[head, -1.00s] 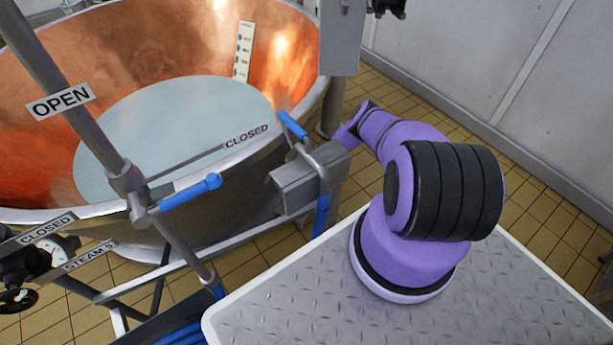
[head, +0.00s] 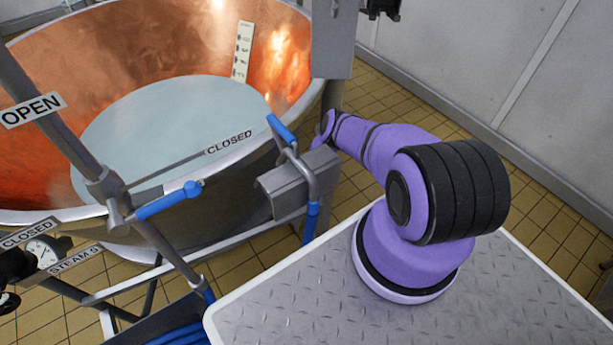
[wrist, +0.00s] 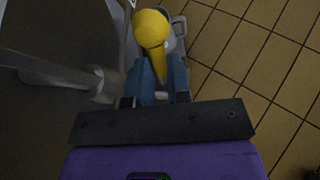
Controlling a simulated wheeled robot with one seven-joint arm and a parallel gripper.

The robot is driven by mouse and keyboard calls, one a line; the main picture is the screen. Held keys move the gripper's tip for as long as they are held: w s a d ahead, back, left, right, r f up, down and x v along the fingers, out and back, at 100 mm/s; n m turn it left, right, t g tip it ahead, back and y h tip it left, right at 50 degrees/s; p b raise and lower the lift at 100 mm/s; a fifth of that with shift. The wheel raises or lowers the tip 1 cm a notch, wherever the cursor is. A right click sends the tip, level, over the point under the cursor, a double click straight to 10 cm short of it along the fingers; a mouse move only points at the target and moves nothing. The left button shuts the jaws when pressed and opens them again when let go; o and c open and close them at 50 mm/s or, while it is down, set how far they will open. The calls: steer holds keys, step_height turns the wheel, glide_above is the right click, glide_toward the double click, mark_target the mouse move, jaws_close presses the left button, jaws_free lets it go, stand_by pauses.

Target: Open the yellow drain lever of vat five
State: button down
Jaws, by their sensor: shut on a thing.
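The yellow drain lever (wrist: 150,30) shows in the wrist view, with a rounded knob end and a narrower shank running down between my fingers. My gripper (wrist: 160,80) is shut on the lever's shank, one blue-grey finger on each side. In the head view the lever and my gripper are hidden behind the vat's frame and grey box. The copper vat (head: 150,60) stands at the left with pale liquid in it. A plate reading "STEAM 5" (head: 75,258) is at its lower left.
A blue-handled lever (head: 168,200) lies beside "OPEN" (head: 33,109) and "CLOSED" (head: 229,143) plates. A grey box (head: 300,183) with a bent pipe is close to my arm. In the wrist view, pipework (wrist: 60,70) runs left of my gripper; tiled floor (wrist: 270,60) is open at right.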

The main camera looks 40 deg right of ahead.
steer(key=c, duration=1.1)
jaws_free()
steer(key=v, duration=1)
steer(key=shift+s+a+r, duration=0.1)
steer(key=shift+s+a, duration=0.15)
steer(key=shift+a, duration=0.05)
